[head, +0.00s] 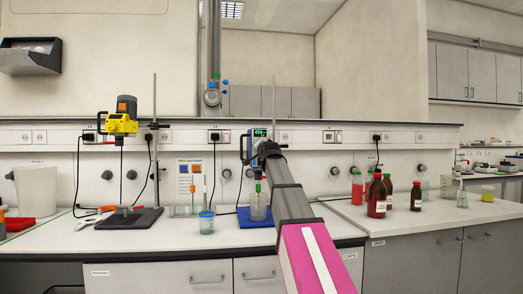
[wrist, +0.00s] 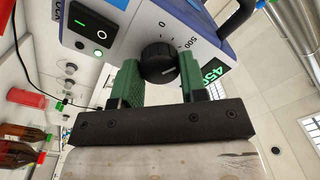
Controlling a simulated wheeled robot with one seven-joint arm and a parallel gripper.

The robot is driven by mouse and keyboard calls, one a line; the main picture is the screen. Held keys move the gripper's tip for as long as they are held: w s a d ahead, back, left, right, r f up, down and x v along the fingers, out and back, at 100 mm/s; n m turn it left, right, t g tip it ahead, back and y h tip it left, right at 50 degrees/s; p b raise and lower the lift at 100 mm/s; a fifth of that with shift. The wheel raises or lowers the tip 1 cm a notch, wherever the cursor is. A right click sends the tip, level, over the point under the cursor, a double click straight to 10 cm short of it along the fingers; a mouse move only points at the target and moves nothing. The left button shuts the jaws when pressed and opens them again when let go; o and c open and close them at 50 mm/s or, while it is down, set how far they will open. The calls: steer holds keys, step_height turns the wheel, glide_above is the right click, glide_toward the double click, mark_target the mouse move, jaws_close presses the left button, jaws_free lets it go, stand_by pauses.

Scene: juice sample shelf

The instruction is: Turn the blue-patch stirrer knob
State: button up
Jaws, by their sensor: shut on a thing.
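The blue-and-white stirrer (head: 252,146) hangs over a beaker (head: 259,207) on a blue base (head: 240,221) in the head view. My arm reaches up to it and hides its knob there. In the wrist view the stirrer's front panel (wrist: 124,18) shows a round black knob (wrist: 158,60) with a pale pointer line and marks 0 and 500 around it. My gripper (wrist: 159,72) has its green-padded fingers on both sides of the knob, shut on it. A lit display (wrist: 213,72) seems to read about 450. A green-lit switch (wrist: 100,35) is left of the knob.
A yellow stirrer (head: 121,124) stands left on a black base (head: 130,218). A small beaker of blue liquid (head: 206,222) stands left of the blue base. Brown red-capped bottles (head: 377,196) stand right. The bench front between the two stirrers is mostly clear.

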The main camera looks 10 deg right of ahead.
steer(key=shift+m, duration=0.5)
steer(key=o, duration=0.9)
steer(key=shift+s, duration=0.1)
steer(key=s, duration=1)
steer(key=shift+s+d+f, duration=0.15)
steer(key=shift+s+f, duration=0.05)
steer(key=shift+s, duration=0.1)
steer(key=shift+s, duration=0.1)
